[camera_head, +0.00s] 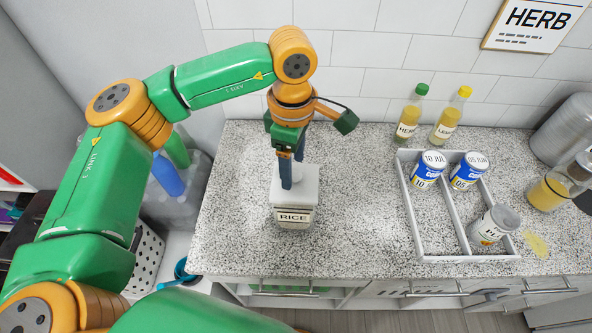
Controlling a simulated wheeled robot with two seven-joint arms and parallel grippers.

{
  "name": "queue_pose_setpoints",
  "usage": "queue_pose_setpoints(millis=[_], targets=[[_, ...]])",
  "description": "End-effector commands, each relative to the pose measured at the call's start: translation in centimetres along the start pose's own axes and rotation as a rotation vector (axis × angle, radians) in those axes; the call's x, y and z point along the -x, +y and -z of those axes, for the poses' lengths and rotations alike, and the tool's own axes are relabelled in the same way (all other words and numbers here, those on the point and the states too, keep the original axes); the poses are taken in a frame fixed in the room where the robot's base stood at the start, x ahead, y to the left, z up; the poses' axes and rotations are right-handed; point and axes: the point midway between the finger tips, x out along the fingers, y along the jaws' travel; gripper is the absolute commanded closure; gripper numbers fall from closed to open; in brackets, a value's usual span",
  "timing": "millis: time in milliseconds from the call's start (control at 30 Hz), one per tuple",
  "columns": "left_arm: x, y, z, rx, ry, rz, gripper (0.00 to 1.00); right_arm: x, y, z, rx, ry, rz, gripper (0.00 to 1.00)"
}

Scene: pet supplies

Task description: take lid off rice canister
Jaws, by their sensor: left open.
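The rice canister (294,217) stands upright on the speckled counter, with a label reading RICE on its front. Its pale lid (308,184) is on top. My left gripper (291,176) points down over the lid from above, with its dark fingers at the lid's raised middle part. The gripper is open. The fingers partly cover the lid's middle, so I cannot tell whether they touch it. My right gripper is not in view.
A white divided tray (413,220) at the right holds two blue-and-white cans (429,170) and a tilted jar (494,226). Two bottles (410,114) stand behind it. A glass jug (550,192) and a yellow spill (535,243) are farther right. The counter between canister and tray is clear.

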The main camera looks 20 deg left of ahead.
Motion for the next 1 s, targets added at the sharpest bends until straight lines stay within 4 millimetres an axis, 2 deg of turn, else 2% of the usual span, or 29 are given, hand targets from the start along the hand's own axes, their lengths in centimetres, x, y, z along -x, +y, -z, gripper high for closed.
queue_pose_setpoints(millis=[33, 167, 333, 367, 600, 867, 1000], targets=[[-0.3, -0.1, 0.0, 0.001, 0.001, 0.005, 0.29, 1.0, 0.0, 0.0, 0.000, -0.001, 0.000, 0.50], [-1.8, 0.0, 0.0, 0.001, -0.001, 0.001, 0.29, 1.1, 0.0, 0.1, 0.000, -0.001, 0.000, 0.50], [-2.0, 0.0, 0.0, 0.001, -0.002, -0.001, 0.29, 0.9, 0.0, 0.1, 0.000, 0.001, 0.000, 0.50], [-2.0, 0.0, 0.0, 0.001, -0.002, 0.000, 0.34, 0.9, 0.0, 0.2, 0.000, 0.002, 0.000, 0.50], [-2.0, 0.0, 0.0, 0.001, -0.003, 0.000, 0.99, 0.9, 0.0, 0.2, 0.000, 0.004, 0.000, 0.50], [-2.0, 0.0, -0.1, 0.001, -0.003, 0.000, 1.00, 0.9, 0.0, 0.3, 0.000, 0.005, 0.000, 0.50], [-1.6, 0.1, -0.1, 0.002, -0.004, -0.002, 1.00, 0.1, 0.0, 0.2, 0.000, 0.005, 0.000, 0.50]])
